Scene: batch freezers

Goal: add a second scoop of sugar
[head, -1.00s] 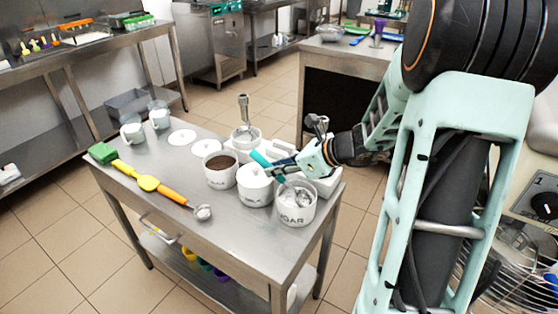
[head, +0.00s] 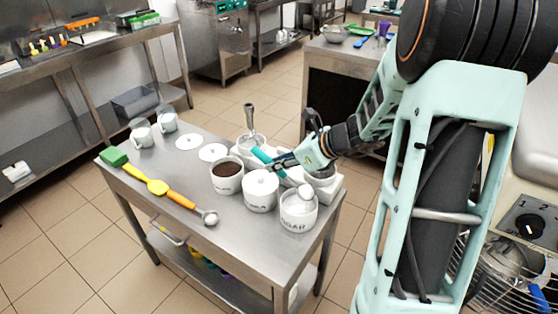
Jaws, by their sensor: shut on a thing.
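The white sugar jar (head: 297,223), labelled SUGAR, stands open at the near right of the steel table. My gripper (head: 279,162) is above and behind the jars, shut on a teal-handled tool (head: 261,154). A rounded whitish scoop bowl (head: 305,190) shows at the sugar jar's mouth and seems heaped with sugar. The link between handle and bowl is partly hidden by the gripper. An open jar of brown powder (head: 226,176) and a lidded white jar (head: 260,192) stand to the left. A white container with an upright metal tool (head: 250,122) stands behind them.
Two white lids (head: 188,142) lie behind the jars. The table's near front is clear.

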